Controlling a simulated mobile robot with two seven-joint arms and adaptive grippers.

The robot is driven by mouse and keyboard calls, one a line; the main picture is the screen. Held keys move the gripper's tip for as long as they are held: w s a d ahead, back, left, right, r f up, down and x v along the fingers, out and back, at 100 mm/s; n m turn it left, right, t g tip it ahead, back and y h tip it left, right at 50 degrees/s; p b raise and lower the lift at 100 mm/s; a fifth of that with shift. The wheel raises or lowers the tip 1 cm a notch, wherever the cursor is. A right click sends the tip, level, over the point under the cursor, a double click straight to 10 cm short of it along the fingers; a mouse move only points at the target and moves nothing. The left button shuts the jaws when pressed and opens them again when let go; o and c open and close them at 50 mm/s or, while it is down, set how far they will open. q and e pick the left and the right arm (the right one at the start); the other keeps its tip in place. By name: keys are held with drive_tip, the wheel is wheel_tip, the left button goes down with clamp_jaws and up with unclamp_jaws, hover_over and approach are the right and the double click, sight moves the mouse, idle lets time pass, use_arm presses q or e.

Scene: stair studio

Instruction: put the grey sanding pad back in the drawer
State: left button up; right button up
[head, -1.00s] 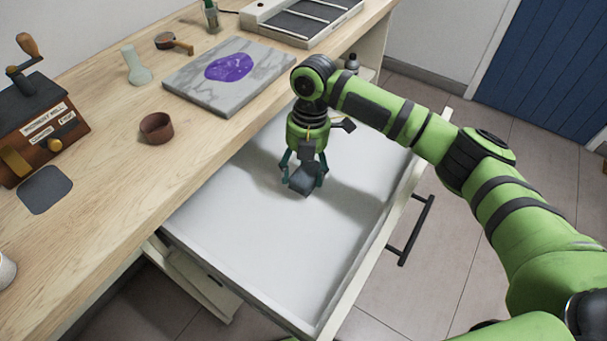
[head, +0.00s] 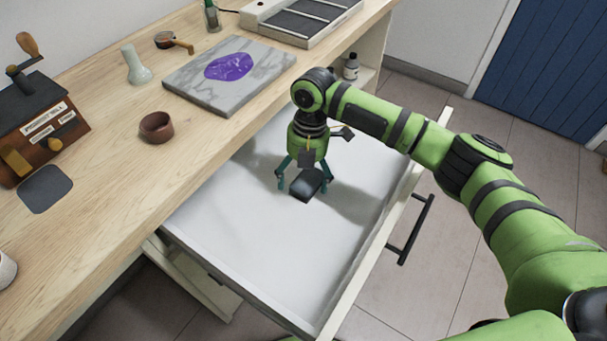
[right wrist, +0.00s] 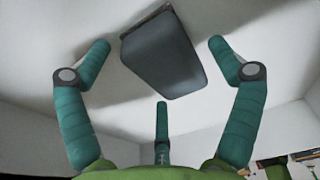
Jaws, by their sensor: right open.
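The grey sanding pad (head: 306,185) is a small dark grey block inside the open drawer (head: 240,235), toward its far end. It also shows between the fingers in the right wrist view (right wrist: 165,55). My right gripper (head: 303,189) points down into the drawer. Its three teal fingers are spread open around the pad, with visible gaps and no grip on it. I cannot tell whether the pad lies flat on the drawer floor or is slightly above it. My left gripper is not in view.
The workbench (head: 105,185) borders the drawer on the left. The drawer's near part is empty.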

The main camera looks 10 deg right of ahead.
wheel_tip(320, 180, up, 12)
drive_tip(key=w+d, duration=0.1)
drive_tip(key=shift+w, duration=0.15)
drive_tip(key=shift+d+r, duration=0.1)
drive_tip(key=shift+d, duration=0.05)
idle(0.4)
